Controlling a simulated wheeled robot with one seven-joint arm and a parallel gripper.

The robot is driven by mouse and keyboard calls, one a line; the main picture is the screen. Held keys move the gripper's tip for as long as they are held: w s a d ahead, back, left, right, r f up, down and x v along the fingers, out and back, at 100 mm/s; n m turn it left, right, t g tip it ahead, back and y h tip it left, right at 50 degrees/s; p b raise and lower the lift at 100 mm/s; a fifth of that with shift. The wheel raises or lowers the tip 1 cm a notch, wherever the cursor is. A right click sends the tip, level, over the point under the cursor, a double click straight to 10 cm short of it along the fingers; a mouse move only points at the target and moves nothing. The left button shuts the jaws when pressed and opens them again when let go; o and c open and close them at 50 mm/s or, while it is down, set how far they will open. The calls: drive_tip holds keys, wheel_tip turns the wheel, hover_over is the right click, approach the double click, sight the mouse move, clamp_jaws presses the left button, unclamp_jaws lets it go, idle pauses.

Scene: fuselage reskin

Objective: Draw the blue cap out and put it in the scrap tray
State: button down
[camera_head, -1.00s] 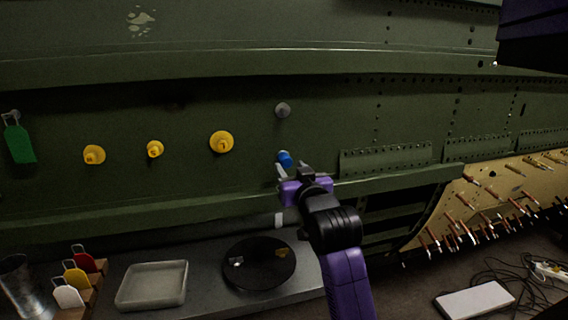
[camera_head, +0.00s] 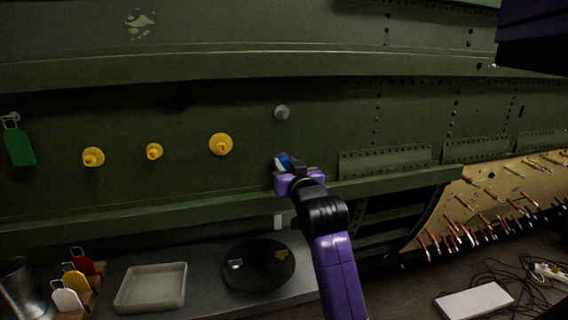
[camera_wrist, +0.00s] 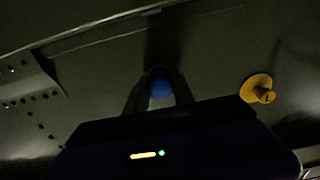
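The blue cap (camera_head: 284,159) sits at the green fuselage skin (camera_head: 330,115), partly hidden by my gripper in the head view. In the wrist view the blue cap (camera_wrist: 161,87) shows as a round blue end between my two fingers. My gripper (camera_head: 286,166) is at the cap, one finger on each side of it. The fingers look open, with little room beside the cap; contact is not clear. A pale, empty rectangular tray (camera_head: 151,306), which looks like the scrap tray, lies on the grey bench at the lower left.
Yellow caps (camera_head: 221,144) stand out from the skin to the left, and a grey one (camera_head: 281,112) sits above. A black round dish (camera_head: 258,284) with small pieces lies right of the tray. Coloured tags (camera_head: 75,281) stand left of it. A green ledge runs below the cap.

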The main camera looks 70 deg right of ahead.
sight(286, 165)
drive_tip(key=shift+p+v, duration=0.5)
drive_tip(key=shift+v, duration=1.4)
drive_tip(key=shift+v, duration=1.4)
